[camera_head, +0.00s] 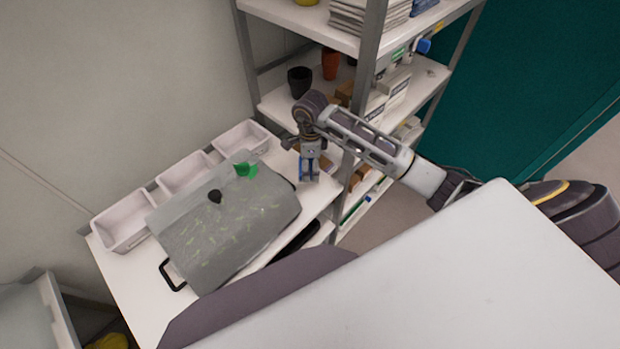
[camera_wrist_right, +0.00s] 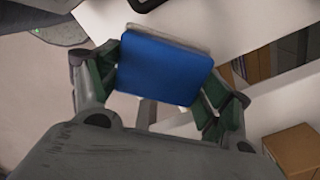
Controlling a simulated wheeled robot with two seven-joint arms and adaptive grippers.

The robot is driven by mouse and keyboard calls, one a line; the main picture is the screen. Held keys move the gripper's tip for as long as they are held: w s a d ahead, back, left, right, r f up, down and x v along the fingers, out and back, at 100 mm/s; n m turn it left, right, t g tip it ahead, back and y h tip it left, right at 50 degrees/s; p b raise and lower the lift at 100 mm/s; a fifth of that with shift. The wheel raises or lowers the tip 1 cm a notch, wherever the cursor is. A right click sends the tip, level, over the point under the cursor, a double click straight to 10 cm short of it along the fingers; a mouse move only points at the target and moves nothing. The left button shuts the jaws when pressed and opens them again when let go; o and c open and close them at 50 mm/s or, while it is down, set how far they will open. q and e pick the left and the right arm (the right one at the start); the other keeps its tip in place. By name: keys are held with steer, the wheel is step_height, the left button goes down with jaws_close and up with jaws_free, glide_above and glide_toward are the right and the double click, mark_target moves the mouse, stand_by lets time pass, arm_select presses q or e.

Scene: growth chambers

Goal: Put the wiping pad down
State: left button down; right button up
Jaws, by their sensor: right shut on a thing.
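The wiping pad shows in the right wrist view as a blue block (camera_wrist_right: 158,68) with a pale layer along its far edge. My right gripper (camera_wrist_right: 160,75) is shut on it, with a finger at each side. In the head view my right gripper (camera_head: 309,172) is over the right end of the white table (camera_head: 125,285), near the shelf post. Only a little blue of the pad shows there, between the fingers. I cannot tell whether the pad touches the table. My left gripper is not in view.
Several white bins (camera_head: 122,222) line the back. A loaded shelf rack (camera_head: 368,70) stands to the right. Little free table shows beside the gripper.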

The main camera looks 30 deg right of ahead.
steer(key=shift+f, duration=1.65)
steer(key=shift+f+p, duration=0.4)
steer(key=shift+f, duration=1.5)
steer(key=shift+f, duration=0.15)
steer(key=o, duration=0.9)
steer(key=shift+r, duration=0.2)
